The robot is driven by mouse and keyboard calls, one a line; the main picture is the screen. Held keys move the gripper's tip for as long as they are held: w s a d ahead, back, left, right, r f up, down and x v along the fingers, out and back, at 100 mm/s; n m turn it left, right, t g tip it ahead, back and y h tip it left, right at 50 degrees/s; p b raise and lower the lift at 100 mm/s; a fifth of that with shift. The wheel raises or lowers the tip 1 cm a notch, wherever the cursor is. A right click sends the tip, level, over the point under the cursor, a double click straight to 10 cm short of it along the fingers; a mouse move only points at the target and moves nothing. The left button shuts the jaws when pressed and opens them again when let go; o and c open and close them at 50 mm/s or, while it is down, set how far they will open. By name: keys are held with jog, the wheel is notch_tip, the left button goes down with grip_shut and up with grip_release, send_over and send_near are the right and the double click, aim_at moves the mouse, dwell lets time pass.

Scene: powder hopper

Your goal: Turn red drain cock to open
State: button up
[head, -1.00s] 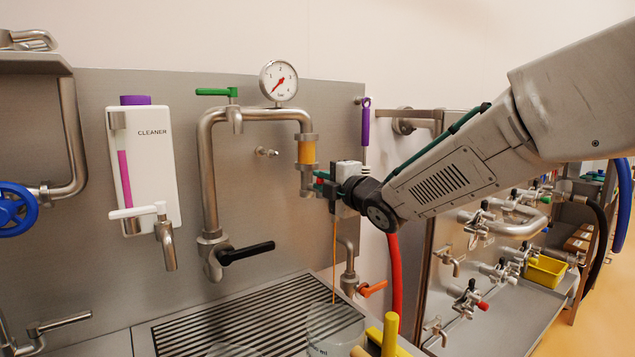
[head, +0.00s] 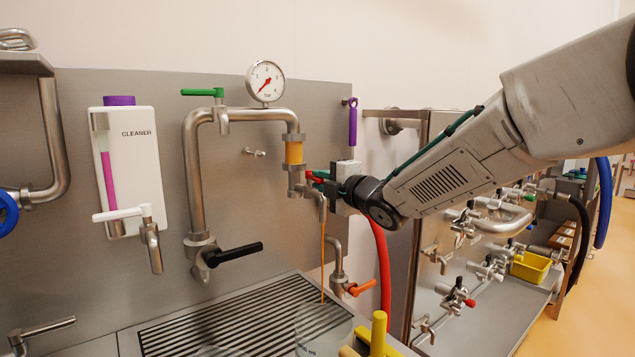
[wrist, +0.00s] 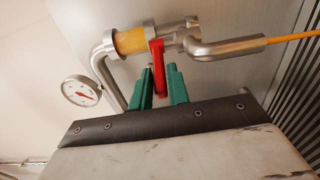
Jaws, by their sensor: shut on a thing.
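The red drain cock has a red lever (head: 314,176) on the pipe below the amber sight glass (head: 294,152). In the wrist view the lever (wrist: 157,66) stands between the green fingertips of my gripper (wrist: 160,90), which is shut on it. In the head view my gripper (head: 326,180) reaches in from the right and partly hides the lever. An amber stream (head: 322,250) runs from the spout (head: 318,203) down to a clear beaker (head: 323,330) on the drain grate. The stream also shows at the spout in the wrist view (wrist: 290,37).
A black-handled valve (head: 235,254) and an orange-handled cock (head: 361,288) sit lower on the pipes. A gauge (head: 265,81) and a green tap handle (head: 203,92) are above. A red hose (head: 381,265) hangs below my arm. A yellow-handled object (head: 378,335) stands in front.

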jog(key=shift+w+d+f, duration=0.1)
jog(key=shift+w+d, duration=0.1)
jog(key=shift+d, duration=0.2)
jog(key=shift+w+d, duration=0.3)
jog(key=shift+d, duration=0.2)
jog(key=o, duration=0.9)
jog(key=shift+w+d, duration=0.1)
jog(key=shift+d, duration=0.05)
jog(key=shift+c, duration=0.2)
jog(key=v, duration=0.9)
